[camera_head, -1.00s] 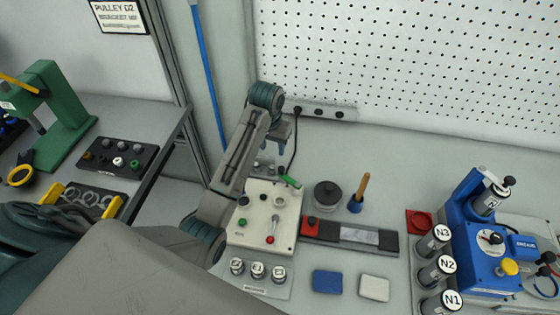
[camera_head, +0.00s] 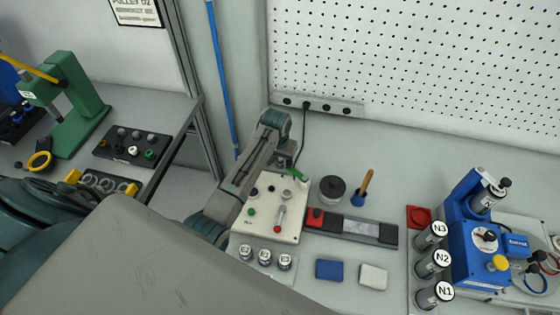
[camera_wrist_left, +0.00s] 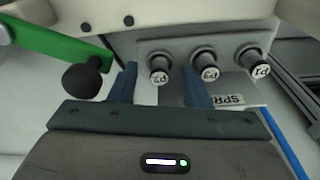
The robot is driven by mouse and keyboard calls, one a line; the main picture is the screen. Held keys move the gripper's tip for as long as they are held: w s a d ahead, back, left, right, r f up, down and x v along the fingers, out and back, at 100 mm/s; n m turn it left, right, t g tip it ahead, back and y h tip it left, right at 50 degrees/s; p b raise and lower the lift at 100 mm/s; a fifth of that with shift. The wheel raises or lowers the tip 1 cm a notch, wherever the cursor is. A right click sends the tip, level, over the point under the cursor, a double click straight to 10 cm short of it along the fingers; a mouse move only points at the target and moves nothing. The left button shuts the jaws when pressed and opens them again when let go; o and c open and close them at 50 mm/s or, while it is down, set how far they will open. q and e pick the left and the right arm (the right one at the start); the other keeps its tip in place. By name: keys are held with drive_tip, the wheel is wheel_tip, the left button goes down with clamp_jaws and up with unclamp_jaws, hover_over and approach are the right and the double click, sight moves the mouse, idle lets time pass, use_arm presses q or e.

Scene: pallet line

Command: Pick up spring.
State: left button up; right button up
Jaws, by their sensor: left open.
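No bare coil shows. In the left wrist view a light rack plate (camera_wrist_left: 194,44) carries three grey cylinders with round, lettered white end caps, and a tag starting "SPR" (camera_wrist_left: 228,99) lies by them. My left gripper (camera_wrist_left: 160,72) is open and empty. The leftmost cylinder (camera_wrist_left: 160,62) shows between its two blue fingers; I cannot tell whether they touch it. In the head view the left gripper (camera_head: 286,158) is low behind the white control box (camera_head: 268,235), which hides the rack and most of the fingers. My right gripper is not in view.
A green lever (camera_wrist_left: 55,45) with a black knob (camera_wrist_left: 82,81) is close on the gripper's left. The bench also holds three labelled cylinders (camera_head: 265,257) in front of the box, a dark round pot (camera_head: 332,189), a wooden-handled tool (camera_head: 363,190) and a blue machine (camera_head: 475,255).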

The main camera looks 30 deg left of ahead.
use_arm(q)
drive_tip(key=shift+c, duration=0.2)
drive_tip(key=shift+w, duration=0.15)
drive_tip(key=c, duration=0.7)
clamp_jaws()
